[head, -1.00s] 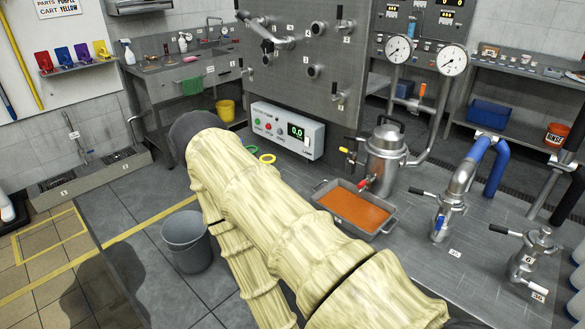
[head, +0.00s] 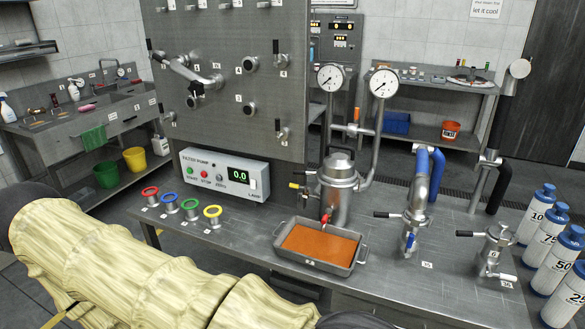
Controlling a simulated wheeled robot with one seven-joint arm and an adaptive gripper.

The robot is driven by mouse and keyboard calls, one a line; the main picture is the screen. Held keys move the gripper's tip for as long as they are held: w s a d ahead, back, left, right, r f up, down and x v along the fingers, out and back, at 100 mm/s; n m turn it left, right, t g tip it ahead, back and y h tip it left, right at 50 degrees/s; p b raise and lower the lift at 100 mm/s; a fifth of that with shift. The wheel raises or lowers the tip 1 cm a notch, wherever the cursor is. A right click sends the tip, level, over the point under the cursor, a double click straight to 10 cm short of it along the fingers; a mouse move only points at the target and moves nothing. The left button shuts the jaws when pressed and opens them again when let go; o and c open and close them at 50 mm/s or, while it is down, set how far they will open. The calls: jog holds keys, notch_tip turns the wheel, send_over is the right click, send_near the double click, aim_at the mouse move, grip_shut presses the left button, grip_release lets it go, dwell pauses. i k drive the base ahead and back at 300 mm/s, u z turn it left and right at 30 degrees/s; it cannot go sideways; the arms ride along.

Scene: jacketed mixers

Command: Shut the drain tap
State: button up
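A steel vessel (head: 338,190) with a clamped lid stands on the steel bench. A small tap with a red handle (head: 327,220) sticks out low on its front, over a grey tray (head: 283,258) holding orange-brown liquid. The picture is too small to show the handle's exact angle or whether liquid runs from the tap. A yellow-handled valve (head: 297,186) sits on the vessel's left side. My gripper is not in view; only my arm in its pale yellow sleeve shows at the lower left, apart from the tap.
A filter pump box (head: 225,172) reads 0.0. A blue-handled tap (head: 410,240) and a small valve body (head: 496,240) stand right. Gauges (head: 331,77) rise above the vessel.

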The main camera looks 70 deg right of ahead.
aim_at(328, 210)
jog(key=i, duration=0.65)
jog(key=z, duration=1.9)
